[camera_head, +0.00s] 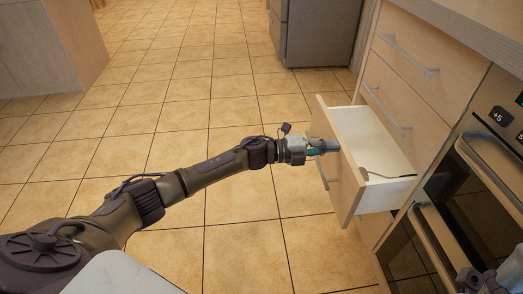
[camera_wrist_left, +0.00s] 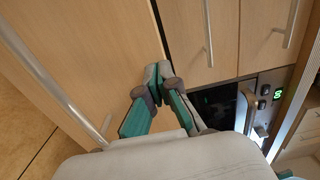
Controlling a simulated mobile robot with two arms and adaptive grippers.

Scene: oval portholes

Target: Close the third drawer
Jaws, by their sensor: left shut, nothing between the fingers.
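The third drawer (camera_head: 347,185) stands pulled out below two closed drawers in the head view. Its pale wooden front faces the floor area, and its white inside shows a thin dark item lying in it. My left gripper (camera_head: 326,147) is shut and empty at the outer face of the drawer front, near its upper edge. Exact contact is hard to tell. In the left wrist view the shut fingertips (camera_wrist_left: 158,72) are close to the edge of the wooden drawer front (camera_wrist_left: 90,50), with its bar handle (camera_wrist_left: 50,85) to the left. Part of my right arm shows at the lower right corner.
The closed upper drawers (camera_head: 425,45) have bar handles that stick out. An oven (camera_head: 475,190) with a handle stands right of the open drawer. A grey fridge (camera_head: 322,35) is at the back. The tiled floor (camera_head: 170,130) is clear to the left.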

